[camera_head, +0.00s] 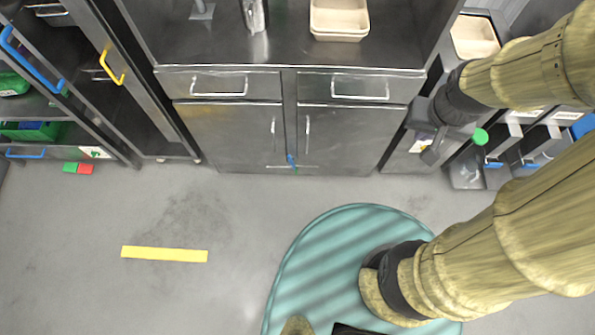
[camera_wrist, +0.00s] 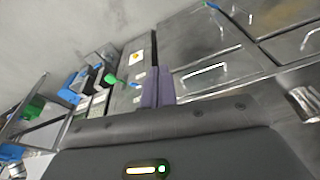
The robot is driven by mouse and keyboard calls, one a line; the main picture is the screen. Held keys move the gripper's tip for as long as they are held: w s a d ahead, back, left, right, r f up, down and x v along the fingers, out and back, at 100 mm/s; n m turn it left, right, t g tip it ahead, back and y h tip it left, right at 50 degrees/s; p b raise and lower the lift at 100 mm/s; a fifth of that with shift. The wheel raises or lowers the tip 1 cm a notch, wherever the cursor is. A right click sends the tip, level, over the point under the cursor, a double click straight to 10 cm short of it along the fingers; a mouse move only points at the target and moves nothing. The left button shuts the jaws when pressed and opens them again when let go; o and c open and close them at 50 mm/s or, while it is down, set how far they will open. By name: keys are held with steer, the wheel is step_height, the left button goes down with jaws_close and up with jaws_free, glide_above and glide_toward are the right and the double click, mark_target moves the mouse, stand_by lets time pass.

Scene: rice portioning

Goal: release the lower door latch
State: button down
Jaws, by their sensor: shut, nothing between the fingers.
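The lower door latch (camera_head: 291,161) is a small blue piece with a thin horizontal bar, at the bottom where the steel cabinet's two doors (camera_head: 235,135) meet. It shows small and blurred at the top of the wrist view (camera_wrist: 212,6). Both doors look closed. My gripper (camera_head: 431,156) is off the cabinet's right side, apart from the latch. Its fingers are together and empty, and they show in the wrist view (camera_wrist: 157,88).
Two drawers with handles (camera_head: 218,86) sit above the doors. A cream tray (camera_head: 339,18) stands on the counter. A shelf rack with blue handles (camera_head: 25,155) is at left; bins with blue parts (camera_head: 495,178) are at right. A teal mat (camera_head: 310,262) lies in front. The floor before the doors is clear.

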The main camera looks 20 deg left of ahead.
steer(key=shift+f, duration=0.1)
steer(key=w+a+f+t+y+b, duration=0.15)
steer(key=w+f+b, duration=0.55)
steer(key=f, duration=0.7)
steer(key=w+a+f+y+b, duration=0.15)
steer(key=w+f+b, duration=0.35)
steer(key=f+b, duration=0.7)
steer(key=w+a+f+t+b, duration=0.15)
steer(key=w+f+b, duration=0.45)
steer(key=f, duration=1)
steer(key=a+f+m+t+y+b, duration=0.1)
steer(key=a+f+y+b, duration=0.2)
steer(key=f+b, duration=0.5)
steer(key=s+a+f+m+t+y+b, duration=0.1)
steer(key=a+f+y+b, duration=0.3)
steer(key=f, duration=1.4)
steer(key=s+a+f+m+t+y+b, duration=0.1)
steer(key=a+f+y+b, duration=0.3)
steer(key=f+b, duration=0.8)
steer(key=a+f+m, duration=0.1)
steer(key=a, duration=0.1)
steer(key=shift+a+m+b, duration=0.3)
steer(key=shift+m, duration=0.1)
